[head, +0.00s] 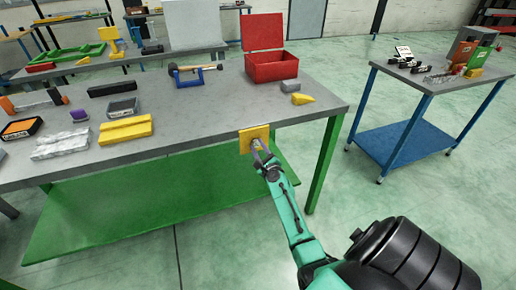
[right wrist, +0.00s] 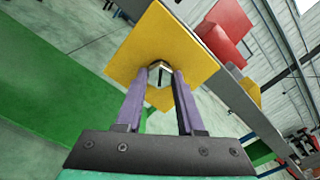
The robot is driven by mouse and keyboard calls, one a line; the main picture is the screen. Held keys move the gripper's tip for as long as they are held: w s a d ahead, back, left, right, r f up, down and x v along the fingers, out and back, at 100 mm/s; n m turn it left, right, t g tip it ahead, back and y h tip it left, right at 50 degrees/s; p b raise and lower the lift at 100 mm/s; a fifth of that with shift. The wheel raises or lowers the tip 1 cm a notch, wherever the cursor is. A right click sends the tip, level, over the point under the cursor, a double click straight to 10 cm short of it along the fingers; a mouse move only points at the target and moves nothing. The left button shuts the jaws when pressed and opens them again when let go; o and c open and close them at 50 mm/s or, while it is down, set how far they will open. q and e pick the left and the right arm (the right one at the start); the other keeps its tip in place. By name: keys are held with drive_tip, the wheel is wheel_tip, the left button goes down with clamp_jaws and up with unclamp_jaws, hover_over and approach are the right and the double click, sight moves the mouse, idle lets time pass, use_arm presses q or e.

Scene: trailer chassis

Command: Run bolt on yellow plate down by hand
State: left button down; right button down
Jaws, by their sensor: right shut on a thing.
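The yellow plate (head: 247,137) is mounted upright at the front edge of the workbench. It fills the upper middle of the right wrist view (right wrist: 128,50). My right gripper (head: 257,145) reaches up to the plate's face. In the right wrist view its two purple fingers (right wrist: 161,72) are shut on the bolt (right wrist: 158,69), which sits against the plate. The bolt's head is mostly hidden between the fingertips. How far the bolt is threaded in cannot be told. My left gripper is not in view.
The grey workbench (head: 190,143) holds an open red toolbox (head: 270,72), a blue clamp (head: 191,82), a yellow wedge (head: 303,98) and a yellow block (head: 125,130). A green lower shelf (head: 110,212) lies below. A blue-legged side table (head: 412,80) stands at right, with open floor between.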

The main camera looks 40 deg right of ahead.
drive_tip(key=shift+s+a+f+m, duration=0.15)
drive_tip(key=shift+f+m, duration=0.25)
drive_tip(key=shift+m, duration=0.2)
drive_tip(key=c, duration=0.6)
unclamp_jaws()
drive_tip(key=shift+o, duration=0.4)
drive_tip(key=shift+r, duration=0.25)
drive_tip(key=b+v, duration=0.1)
drive_tip(key=v, duration=1.3)
drive_tip(key=shift+s, duration=0.25)
